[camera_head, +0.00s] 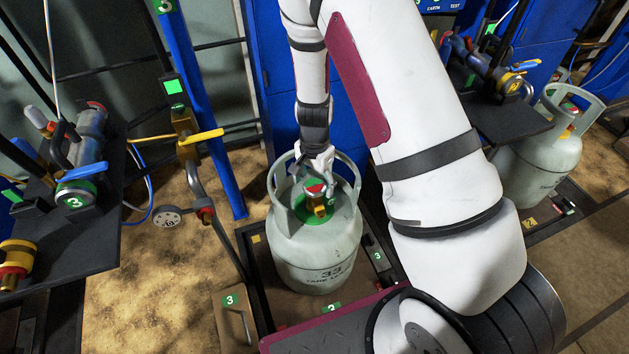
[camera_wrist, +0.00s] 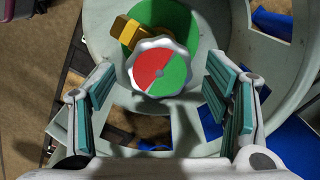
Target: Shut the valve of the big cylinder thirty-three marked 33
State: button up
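The big cylinder (camera_head: 318,250), pale green and marked 33, stands upright on a dark scale platform. Its valve is a white-rimmed knob with a red and green top (camera_wrist: 160,72), above a brass body (camera_wrist: 130,28) and a green disc. In the head view the valve (camera_head: 315,188) sits inside the collar at the cylinder's top. My gripper (camera_head: 318,162) is over the collar, pointing down. In the wrist view my gripper (camera_wrist: 160,95) is open, with one teal-padded finger on each side of the knob. Gaps show between the pads and the knob, so it is not gripped.
The collar (camera_wrist: 292,90) surrounds the valve closely. A hanging hose with a gauge (camera_head: 167,217) and yellow handle is left of the cylinder. A black table (camera_head: 75,240) with a filling head is further left. Another cylinder (camera_head: 545,160) stands at right.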

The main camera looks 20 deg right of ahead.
notch_tip(320, 180, up, 12)
dwell(0.7)
jog(key=shift+r, duration=0.1)
dwell(0.3)
notch_tip(320, 180, up, 9)
jog(key=n+y, duration=0.1)
jog(key=n, duration=0.1)
send_over(314, 185)
jog(key=s+a, duration=0.2)
jog(key=s, duration=0.3)
jog(key=s+r+n+y, duration=0.1)
jog(key=s+r+n, duration=0.3)
jog(key=s+r, duration=0.5)
jog(key=s+d+r+n+h, duration=0.1)
jog(key=s+r+n, duration=0.15)
jog(key=s, duration=0.65)
jog(key=s+d+r+n+h, duration=0.1)
jog(key=s+d+r+n, duration=0.15)
jog(key=s, duration=0.65)
notch_tip(314, 185, up, 22)
jog(key=a+t+p, duration=0.1)
jog(key=t+p, duration=0.3)
jog(key=p, duration=1.6)
jog(key=shift+s, duration=0.15)
